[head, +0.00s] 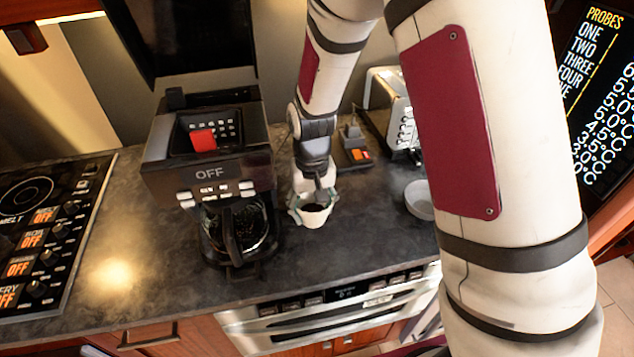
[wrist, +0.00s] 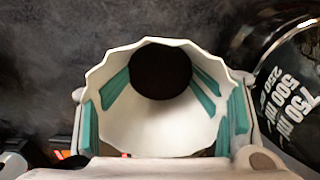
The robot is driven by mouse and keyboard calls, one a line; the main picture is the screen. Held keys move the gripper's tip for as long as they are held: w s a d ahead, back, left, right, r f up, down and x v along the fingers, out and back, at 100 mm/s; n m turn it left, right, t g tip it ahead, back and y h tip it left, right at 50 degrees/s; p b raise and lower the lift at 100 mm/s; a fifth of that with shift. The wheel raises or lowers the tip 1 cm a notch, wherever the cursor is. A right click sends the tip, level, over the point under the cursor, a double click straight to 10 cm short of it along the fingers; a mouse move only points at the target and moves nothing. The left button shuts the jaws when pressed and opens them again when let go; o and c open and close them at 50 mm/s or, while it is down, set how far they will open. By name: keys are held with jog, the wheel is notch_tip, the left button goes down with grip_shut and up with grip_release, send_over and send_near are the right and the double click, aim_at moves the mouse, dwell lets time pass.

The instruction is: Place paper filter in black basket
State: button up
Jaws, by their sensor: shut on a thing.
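The white fluted paper filter (wrist: 150,132) is held in my gripper (wrist: 162,95), with teal finger pads pressed against its sides. A dark round area shows at the filter's bottom; I cannot tell what it is. In the head view my gripper (head: 312,203) points down with the filter (head: 316,217) low over the counter, right of the coffee maker (head: 208,165). I cannot tell whether the filter touches the counter. The coffee maker has a dark top section with a red part (head: 203,140). I cannot clearly pick out a separate black basket.
The glass carafe (head: 240,230) stands under the coffee maker, and its marked side (wrist: 290,95) is close on the right in the wrist view. A toaster (head: 393,105), a small dark device (head: 354,148) and a grey bowl (head: 419,200) stand rightward. The stovetop (head: 45,235) is left.

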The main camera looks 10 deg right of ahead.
jog(key=w+d, duration=0.1)
jog(key=w, duration=0.2)
jog(key=w+d, duration=0.1)
jog(key=w, duration=0.3)
jog(key=w+d+f, duration=0.1)
jog(key=w, duration=0.3)
jog(key=shift+w, duration=0.15)
jog(key=shift+w+f+p, duration=0.1)
jog(key=shift+f+p, duration=0.55)
jog(key=shift+f, duration=1.2)
jog(key=shift+f, duration=0.1)
jog(key=o, duration=1)
